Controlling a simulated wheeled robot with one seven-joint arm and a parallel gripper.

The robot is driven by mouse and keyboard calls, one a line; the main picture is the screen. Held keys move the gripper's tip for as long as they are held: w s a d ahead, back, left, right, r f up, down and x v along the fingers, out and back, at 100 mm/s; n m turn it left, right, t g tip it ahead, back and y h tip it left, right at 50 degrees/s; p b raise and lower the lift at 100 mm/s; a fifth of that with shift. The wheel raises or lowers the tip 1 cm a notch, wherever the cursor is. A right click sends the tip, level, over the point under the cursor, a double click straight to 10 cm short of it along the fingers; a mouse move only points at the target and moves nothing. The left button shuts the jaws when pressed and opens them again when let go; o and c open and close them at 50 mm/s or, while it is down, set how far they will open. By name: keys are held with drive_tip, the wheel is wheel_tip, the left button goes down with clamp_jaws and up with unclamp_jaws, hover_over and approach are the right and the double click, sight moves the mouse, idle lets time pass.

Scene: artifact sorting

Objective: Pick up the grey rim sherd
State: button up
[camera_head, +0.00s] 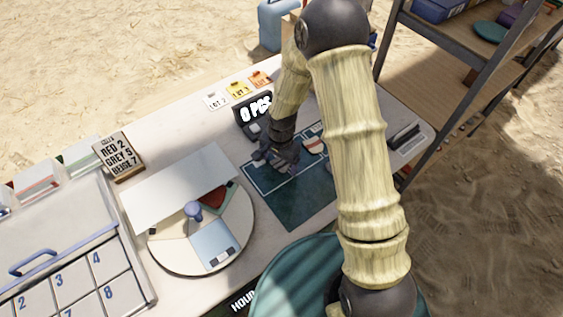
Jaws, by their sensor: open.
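My gripper (275,166) is open and low over the dark teal mat (290,208) on the table, near the mat's upper left part. I cannot make out a grey rim sherd; the dark fingers and wrist cover part of the mat there. A small pinkish-beige piece (314,146) lies on the mat to the right of my gripper, partly beside my arm. Whether anything lies between the fingers is too small and dark to tell.
A round turntable (240,248) with a white divider stands left of the mat. A sign (119,155) lists red, grey and beige. A numbered tray (112,283) is at left, a shelf (480,75) at right.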

sight(280, 164)
drive_tip(key=c, duration=1.1)
drive_tip(key=shift+o, duration=0.2)
drive_tip(key=shift+r, duration=0.1)
wheel_tip(280, 164, up, 10)
